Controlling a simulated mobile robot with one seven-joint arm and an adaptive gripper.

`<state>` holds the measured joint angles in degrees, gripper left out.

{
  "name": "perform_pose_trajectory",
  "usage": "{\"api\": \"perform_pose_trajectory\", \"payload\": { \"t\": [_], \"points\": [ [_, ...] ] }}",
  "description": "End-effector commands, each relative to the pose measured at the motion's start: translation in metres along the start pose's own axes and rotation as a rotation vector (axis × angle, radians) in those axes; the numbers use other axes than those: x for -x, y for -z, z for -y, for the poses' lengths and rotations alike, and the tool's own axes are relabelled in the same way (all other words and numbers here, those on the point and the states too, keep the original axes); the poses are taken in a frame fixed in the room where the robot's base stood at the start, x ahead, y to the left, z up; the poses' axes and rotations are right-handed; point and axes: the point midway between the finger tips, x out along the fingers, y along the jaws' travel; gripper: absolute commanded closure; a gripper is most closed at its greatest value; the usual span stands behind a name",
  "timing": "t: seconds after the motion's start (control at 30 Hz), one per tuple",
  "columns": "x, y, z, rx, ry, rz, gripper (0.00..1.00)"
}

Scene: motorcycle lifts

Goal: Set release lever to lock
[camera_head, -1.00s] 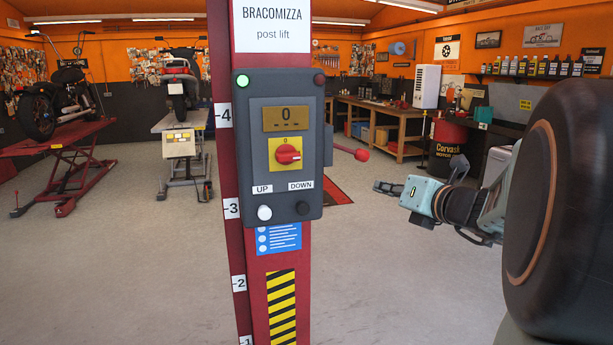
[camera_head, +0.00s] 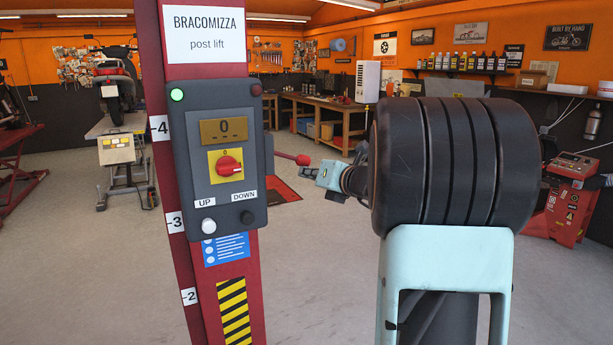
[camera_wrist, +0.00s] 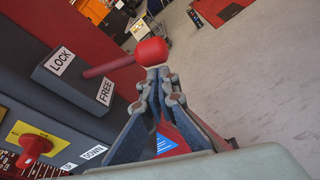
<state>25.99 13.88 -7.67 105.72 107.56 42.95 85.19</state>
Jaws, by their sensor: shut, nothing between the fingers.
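The release lever, a red rod with a round red knob (camera_head: 303,160), sticks out from the right side of the grey control box (camera_head: 196,140). In the wrist view the lever's knob (camera_wrist: 151,52) is at the top centre. Its rod leaves the side block between the LOCK label (camera_wrist: 61,60) and the FREE label (camera_wrist: 105,91). My gripper (camera_head: 307,172) is shut and empty, its tips right by the knob. In the wrist view my gripper's tips (camera_wrist: 158,73) meet the knob's lower edge in the picture; I cannot tell whether they touch.
The box sits on a red lift post (camera_head: 183,50) and carries a red rotary switch (camera_head: 229,166) and UP and DOWN buttons. A workbench (camera_head: 325,110) stands behind. A red machine (camera_head: 565,200) stands at right.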

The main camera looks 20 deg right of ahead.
Motion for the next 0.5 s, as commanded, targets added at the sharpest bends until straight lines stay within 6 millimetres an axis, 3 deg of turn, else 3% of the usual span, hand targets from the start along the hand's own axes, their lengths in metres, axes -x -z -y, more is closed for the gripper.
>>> {"api": "perform_pose_trajectory", "payload": {
  "t": [0.5],
  "points": [
    [0.0014,-0.0048,0.0006,0.051,0.010,0.001,1.00]
  ]
}}
